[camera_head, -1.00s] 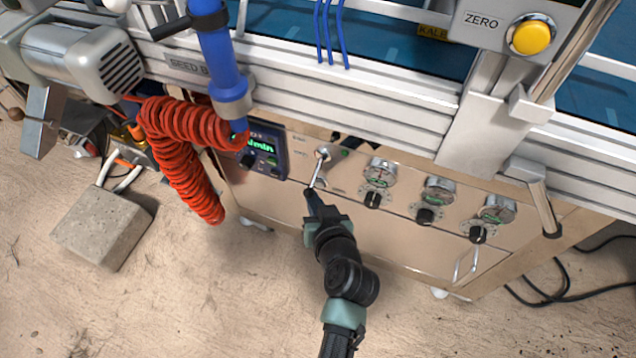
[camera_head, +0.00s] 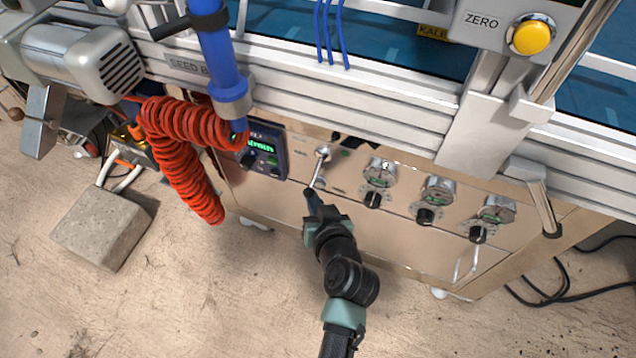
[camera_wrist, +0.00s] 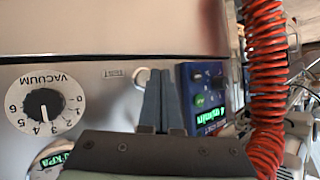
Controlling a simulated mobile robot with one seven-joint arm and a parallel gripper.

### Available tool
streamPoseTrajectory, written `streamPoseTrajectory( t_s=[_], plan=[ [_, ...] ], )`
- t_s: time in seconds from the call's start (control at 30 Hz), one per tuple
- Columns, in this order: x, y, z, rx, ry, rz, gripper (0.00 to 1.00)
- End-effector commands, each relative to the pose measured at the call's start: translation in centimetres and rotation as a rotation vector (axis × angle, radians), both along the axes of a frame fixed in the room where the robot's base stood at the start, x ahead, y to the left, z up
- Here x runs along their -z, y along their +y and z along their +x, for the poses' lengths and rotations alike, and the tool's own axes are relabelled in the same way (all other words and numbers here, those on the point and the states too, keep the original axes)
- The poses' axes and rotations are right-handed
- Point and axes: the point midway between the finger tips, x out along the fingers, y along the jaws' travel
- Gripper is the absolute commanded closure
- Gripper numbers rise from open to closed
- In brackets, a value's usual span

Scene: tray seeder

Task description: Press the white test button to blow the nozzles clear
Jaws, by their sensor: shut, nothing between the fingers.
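My gripper (camera_head: 311,194) is shut and empty, at the front of the beige control panel (camera_head: 400,243), below a silver lever (camera_head: 318,170). In the wrist view, its dark fingers (camera_wrist: 163,98) point at the panel, close together. No white button shows clearly in the head view.
A blue display unit (camera_head: 262,150) sits left of the lever, and a red coiled hose (camera_head: 185,170) hangs farther left. Gauges with black knobs (camera_head: 425,215) line the panel to the right. A yellow button (camera_head: 531,37) is high right. A concrete block (camera_head: 103,228) stands on the floor.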

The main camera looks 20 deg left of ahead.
Motion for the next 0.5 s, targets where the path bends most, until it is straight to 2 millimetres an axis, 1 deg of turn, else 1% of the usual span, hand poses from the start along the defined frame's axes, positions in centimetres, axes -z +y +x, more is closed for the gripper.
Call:
streamPoseTrajectory(
  t_s=[0.27,0.5],
  plan=[
    [0.04,-0.04,0.81,0.001,0.0,0.001,1.0],
    [0.01,-0.04,0.84,0.0,0.001,0.001,1.0]
  ],
)
